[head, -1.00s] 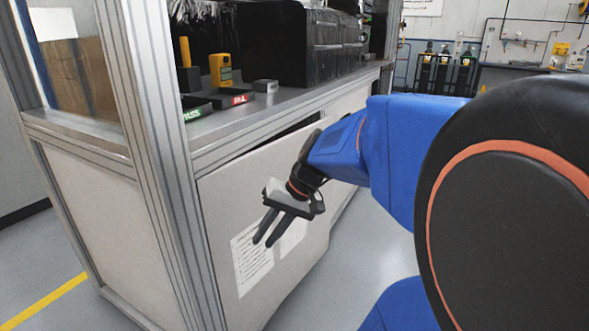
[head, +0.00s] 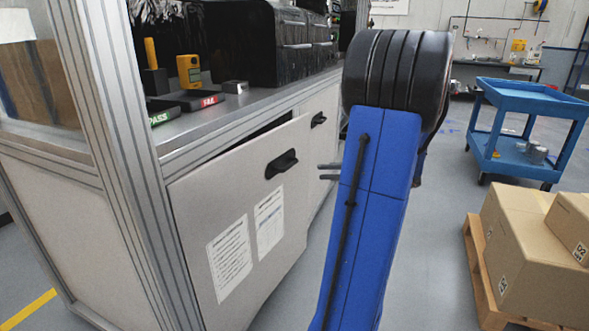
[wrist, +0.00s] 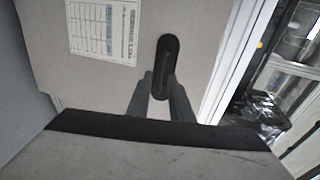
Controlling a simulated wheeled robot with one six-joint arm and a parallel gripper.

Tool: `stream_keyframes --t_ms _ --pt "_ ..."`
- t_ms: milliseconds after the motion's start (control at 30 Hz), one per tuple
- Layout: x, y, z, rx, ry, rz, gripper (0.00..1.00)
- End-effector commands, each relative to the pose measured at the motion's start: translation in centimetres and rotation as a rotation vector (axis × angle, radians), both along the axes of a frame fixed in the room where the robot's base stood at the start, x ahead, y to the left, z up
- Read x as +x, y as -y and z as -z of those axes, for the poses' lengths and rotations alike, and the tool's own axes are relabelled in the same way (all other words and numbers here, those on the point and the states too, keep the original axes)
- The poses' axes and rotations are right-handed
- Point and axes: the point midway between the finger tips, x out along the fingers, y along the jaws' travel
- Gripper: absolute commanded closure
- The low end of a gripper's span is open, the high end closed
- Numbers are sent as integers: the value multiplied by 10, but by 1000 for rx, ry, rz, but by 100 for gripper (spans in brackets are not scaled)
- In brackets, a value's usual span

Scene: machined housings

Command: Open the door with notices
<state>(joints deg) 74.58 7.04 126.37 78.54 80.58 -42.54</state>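The door with notices (head: 200,205) is a light grey cabinet panel with two white printed sheets (head: 229,258). It stands slightly ajar, with a dark gap along its top right edge. Its black handle (head: 281,164) is near the top right corner. My gripper (head: 321,172) is to the right of the handle and apart from it in the head view, its two fingers parallel with a gap between them. In the wrist view the handle (wrist: 166,66) stands ahead of the open, empty fingers (wrist: 160,80), closer to the right fingertip. Whether they touch is unclear.
A second door with a black handle (head: 318,119) is farther along the cabinet. The worktop (head: 235,112) above bears a yellow device (head: 189,71). At right are a blue cart (head: 530,100) and cardboard boxes (head: 535,255) on a pallet. Floor before the door is clear.

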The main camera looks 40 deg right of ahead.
Motion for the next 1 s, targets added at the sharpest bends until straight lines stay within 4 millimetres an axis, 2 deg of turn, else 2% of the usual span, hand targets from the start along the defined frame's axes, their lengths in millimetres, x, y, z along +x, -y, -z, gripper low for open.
stream_keyframes --t_ms 33,133,233,367,1000 --pt "-6 13 1 6 15 25 80" --pt "-12 28 1 8 39 55 80" --pt "-12 33 1 10 49 67 80" --pt "-2 31 3 9 49 66 80" --pt "96 8 24 11 48 63 80"
